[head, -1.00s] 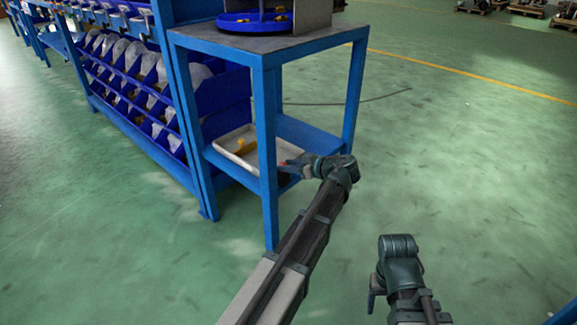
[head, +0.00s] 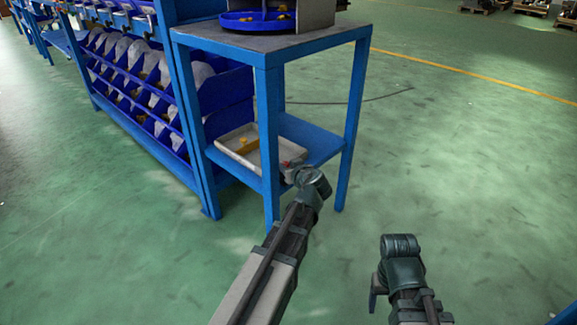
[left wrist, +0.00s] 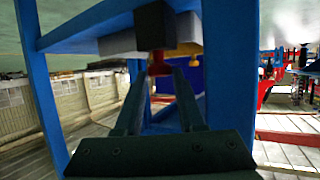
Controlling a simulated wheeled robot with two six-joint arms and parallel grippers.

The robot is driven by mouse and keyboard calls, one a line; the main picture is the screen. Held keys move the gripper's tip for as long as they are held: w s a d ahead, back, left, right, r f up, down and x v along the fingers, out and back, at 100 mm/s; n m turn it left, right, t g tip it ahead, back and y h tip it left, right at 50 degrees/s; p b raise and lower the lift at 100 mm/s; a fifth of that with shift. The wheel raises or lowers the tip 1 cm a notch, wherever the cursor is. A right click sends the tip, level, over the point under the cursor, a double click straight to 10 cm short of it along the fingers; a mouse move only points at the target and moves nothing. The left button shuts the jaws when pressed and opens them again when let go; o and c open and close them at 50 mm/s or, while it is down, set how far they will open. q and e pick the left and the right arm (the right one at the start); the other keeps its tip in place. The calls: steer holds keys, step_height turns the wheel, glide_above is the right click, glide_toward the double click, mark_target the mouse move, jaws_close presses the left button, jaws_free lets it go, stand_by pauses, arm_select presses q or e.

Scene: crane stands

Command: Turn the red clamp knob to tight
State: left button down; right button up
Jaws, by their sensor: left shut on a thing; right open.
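The knob's exact angle cannot be told. My right gripper (head: 375,290) is open and empty over the floor, partly hidden by its own wrist.
A blue stand (head: 266,130) has a front leg close to my left arm. A pale tray (head: 222,146) with yellow pieces lies on its lower shelf. A blue round tray (head: 240,24) is on top. Blue bins (head: 130,85) fill the rack at left. Floor at right is clear.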

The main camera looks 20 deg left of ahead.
arm_select(q)
steer(key=shift+m+h, duration=0.3)
steer(key=c, duration=0.5)
jaws_free()
